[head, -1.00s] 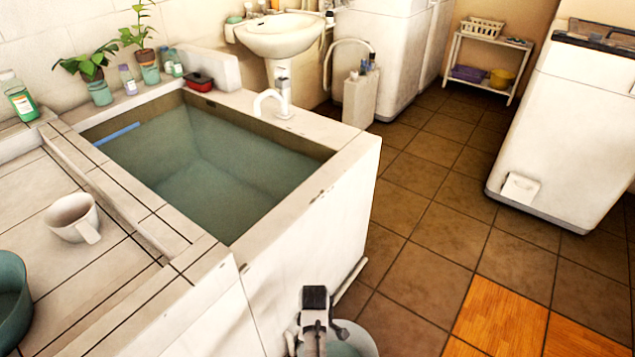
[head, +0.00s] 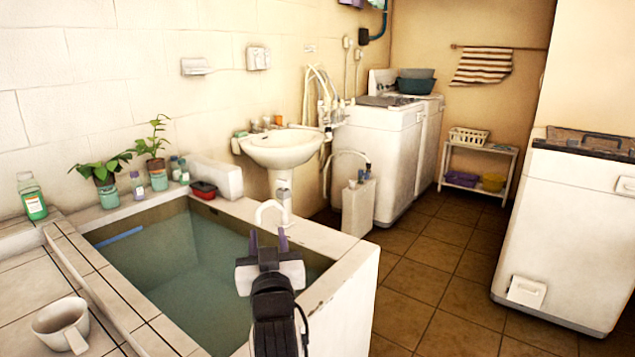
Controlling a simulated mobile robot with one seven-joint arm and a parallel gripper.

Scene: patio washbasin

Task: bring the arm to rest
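My gripper (head: 268,240) shows in the lower middle of the head view, raised in front of the water-filled basin (head: 340,262). Its two dark fingers point up and stand apart with a gap between them. Nothing shows between the fingers. The fingertips appear just below the white faucet (head: 272,208) in the picture; I see no contact with it. My arm comes up from the bottom edge and hides part of the basin's front.
A white mug (head: 60,322) stands on the tiled counter at left. Potted plants (head: 108,190), a green bottle (head: 32,197) and a red container (head: 204,190) line the basin's back edge. A sink (head: 282,150) and washing machine (head: 378,160) stand behind. Brown floor (head: 425,295) is clear at right.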

